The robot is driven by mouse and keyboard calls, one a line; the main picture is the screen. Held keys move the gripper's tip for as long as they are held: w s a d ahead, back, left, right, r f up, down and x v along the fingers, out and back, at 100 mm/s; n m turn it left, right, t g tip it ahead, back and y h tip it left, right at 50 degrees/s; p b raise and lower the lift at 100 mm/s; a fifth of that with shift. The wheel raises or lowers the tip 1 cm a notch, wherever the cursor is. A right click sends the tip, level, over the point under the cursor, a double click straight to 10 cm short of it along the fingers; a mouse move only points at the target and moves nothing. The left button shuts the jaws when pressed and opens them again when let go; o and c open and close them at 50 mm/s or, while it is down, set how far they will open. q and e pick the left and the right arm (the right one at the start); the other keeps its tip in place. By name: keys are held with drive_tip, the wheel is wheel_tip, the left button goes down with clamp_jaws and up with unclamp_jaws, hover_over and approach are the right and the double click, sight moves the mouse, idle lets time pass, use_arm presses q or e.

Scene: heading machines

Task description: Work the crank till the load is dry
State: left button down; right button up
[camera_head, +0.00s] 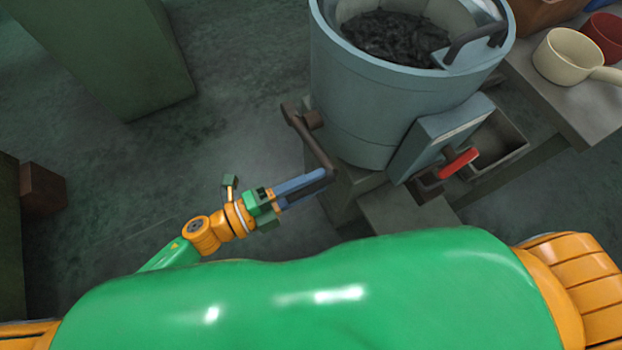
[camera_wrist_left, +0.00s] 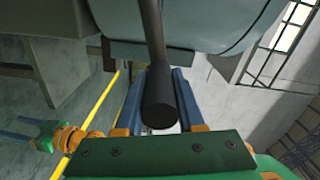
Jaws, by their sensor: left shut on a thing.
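The blue-grey tub (camera_head: 360,100) stands at the top centre in the head view, with a dark, lumpy load (camera_head: 397,38) inside. Whether the load is wet or dry I cannot tell. A dark brown crank (camera_head: 312,138) sits on the tub's left side. My left gripper (camera_head: 308,186) is shut on the crank's handle, at the lower end of the crank arm. In the left wrist view the dark handle (camera_wrist_left: 160,104) lies between the blue fingers. My right gripper (camera_wrist_left: 26,128) shows at the left of that view, fingers apart and empty.
A red-handled lever (camera_head: 459,163) sits at the tub's lower right, beside a grey trough (camera_head: 497,143). A cream ladle (camera_head: 568,57) and a red pot (camera_head: 604,36) stand on a bench at right. A green block (camera_head: 100,50) stands upper left. The floor between is clear.

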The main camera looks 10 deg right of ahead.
use_arm(q)
drive_tip(key=c, duration=0.5)
unclamp_jaws()
drive_tip(key=v, duration=0.7)
drive_tip(key=shift+b, duration=0.4)
